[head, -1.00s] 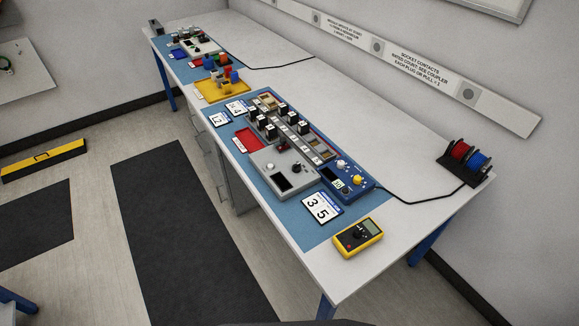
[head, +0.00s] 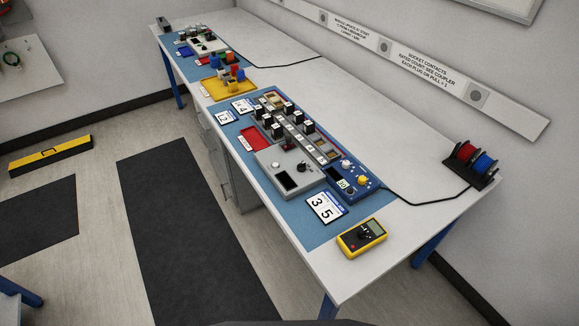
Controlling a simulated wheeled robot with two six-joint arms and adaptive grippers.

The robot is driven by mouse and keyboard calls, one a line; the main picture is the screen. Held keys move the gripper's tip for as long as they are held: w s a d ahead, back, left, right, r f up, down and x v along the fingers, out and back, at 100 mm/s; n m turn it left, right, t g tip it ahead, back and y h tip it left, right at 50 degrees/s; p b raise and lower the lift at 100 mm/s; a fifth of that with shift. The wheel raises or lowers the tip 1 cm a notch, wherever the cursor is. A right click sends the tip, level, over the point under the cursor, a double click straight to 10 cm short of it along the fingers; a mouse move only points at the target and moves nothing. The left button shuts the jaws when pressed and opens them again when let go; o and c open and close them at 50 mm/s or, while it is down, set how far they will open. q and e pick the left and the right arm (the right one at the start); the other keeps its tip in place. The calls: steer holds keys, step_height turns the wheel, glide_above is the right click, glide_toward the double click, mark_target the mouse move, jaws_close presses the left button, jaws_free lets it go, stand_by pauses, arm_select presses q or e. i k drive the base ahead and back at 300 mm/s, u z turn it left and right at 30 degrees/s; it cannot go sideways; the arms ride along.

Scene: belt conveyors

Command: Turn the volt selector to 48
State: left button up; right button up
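A blue instrument box (head: 372,186) sits on the blue mat at the near part of the bench in the head view. It carries a white knob (head: 347,166), a yellow knob (head: 363,180) and a small lit display (head: 341,184). Beside it on the left is a grey box (head: 300,184) with a dark screen (head: 286,181) and a pale knob (head: 276,164). Markings on the knobs are too small to read, so I cannot tell which one is the volt selector or where it points. Neither gripper is in view.
A grey rail with several black blocks (head: 288,107) runs behind the boxes. A "35" card (head: 327,208) and yellow multimeter (head: 362,238) lie in front. Wire reels (head: 472,160) stand at right; a yellow tray (head: 229,96) lies farther back.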

mark_target(302, 168)
steer(key=z, duration=0.35)
steer(key=i, duration=0.35)
steer(key=z, duration=1.1)
